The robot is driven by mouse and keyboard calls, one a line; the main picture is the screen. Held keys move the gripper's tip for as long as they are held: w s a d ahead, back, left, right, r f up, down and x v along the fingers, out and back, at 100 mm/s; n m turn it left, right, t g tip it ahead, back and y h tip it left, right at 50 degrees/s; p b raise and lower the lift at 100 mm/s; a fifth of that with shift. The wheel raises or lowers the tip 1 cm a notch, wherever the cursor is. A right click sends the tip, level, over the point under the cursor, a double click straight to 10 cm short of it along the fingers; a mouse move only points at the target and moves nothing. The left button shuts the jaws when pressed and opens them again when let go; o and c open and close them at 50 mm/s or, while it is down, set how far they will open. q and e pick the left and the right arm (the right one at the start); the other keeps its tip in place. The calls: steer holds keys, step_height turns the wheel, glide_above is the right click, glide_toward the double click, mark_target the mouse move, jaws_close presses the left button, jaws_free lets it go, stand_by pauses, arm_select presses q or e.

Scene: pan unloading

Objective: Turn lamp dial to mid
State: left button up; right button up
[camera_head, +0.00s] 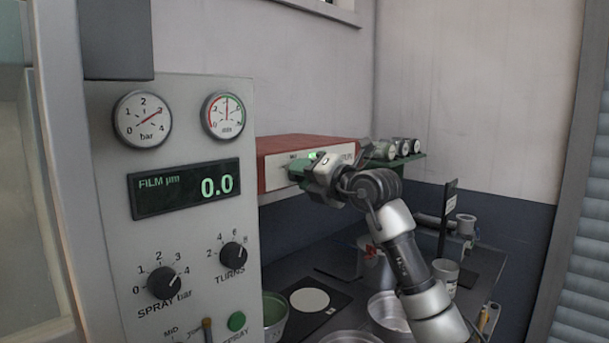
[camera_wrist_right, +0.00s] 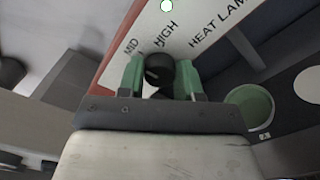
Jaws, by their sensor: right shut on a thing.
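The heat lamp box (camera_head: 305,143) is red with a pale front panel, behind and right of the grey control panel in the head view. In the right wrist view its panel (camera_wrist_right: 185,50) shows the words MID, HIGH and HEAT LAM. The black lamp dial (camera_wrist_right: 159,69) sits between the green fingers of my right gripper (camera_wrist_right: 160,78), which is shut on it. In the head view my right gripper (camera_head: 312,172) is at the box front and hides the dial. The dial's exact setting is hard to read. My left gripper is not in view.
The grey control panel (camera_head: 190,270) with gauges, a film display (camera_head: 185,187) reading 0.0 and knobs stands close at left. Below the arm, a dark bench holds a green pot (camera_head: 274,312), metal pans (camera_head: 388,312) and a white disc (camera_head: 309,300). Jars (camera_head: 385,151) stand on a green shelf.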

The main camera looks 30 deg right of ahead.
steer(key=shift+m, duration=0.3)
steer(key=o, duration=0.9)
steer(key=b+v, duration=0.3)
steer(key=v, duration=0.7)
steer(key=shift+s+d+b, duration=0.25)
steer(key=shift+s+b, duration=0.1)
steer(key=shift+b, duration=0.05)
